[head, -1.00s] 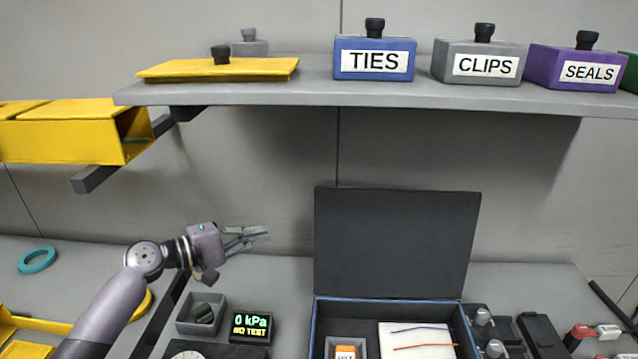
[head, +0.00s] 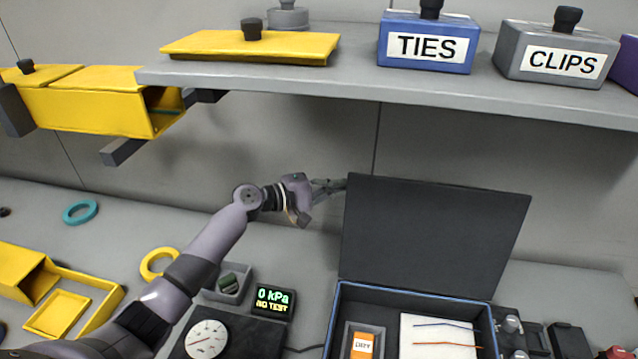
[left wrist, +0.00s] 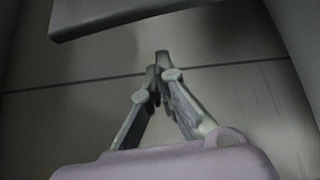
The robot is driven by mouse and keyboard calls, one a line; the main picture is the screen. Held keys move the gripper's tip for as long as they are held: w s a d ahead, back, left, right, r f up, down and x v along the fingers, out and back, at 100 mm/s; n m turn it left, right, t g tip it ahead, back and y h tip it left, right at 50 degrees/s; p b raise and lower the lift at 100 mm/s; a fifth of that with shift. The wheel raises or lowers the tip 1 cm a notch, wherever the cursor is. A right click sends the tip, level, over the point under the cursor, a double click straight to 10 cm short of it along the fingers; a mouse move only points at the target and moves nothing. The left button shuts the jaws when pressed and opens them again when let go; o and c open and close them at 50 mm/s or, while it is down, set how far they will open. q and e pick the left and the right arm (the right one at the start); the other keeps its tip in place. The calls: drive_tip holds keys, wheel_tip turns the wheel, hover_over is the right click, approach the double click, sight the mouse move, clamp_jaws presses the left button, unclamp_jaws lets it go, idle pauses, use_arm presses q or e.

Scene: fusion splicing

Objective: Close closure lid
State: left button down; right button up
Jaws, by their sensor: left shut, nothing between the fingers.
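The closure (head: 341,300) is a blue-rimmed box on the bench. Its dark lid (head: 432,235) stands open, raised nearly upright along the back edge. Inside the box are an orange-labelled item (head: 362,345) and a white tray (head: 439,345) with blue and orange strands. My left gripper (head: 338,186) is at the lid's upper left corner, its tips partly behind the lid's edge; I cannot tell whether they touch. In the left wrist view the fingers (left wrist: 161,62) are together and empty in front of the wall. My right gripper is not in view.

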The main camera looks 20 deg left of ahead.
use_arm(q)
drive_tip(key=s+p, duration=0.1)
drive_tip(key=s, duration=0.1)
drive_tip(key=s+r+p, duration=0.1)
drive_tip(key=s, duration=0.1)
drive_tip(key=shift+d+p, duration=0.3)
drive_tip(key=shift+d, duration=0.05)
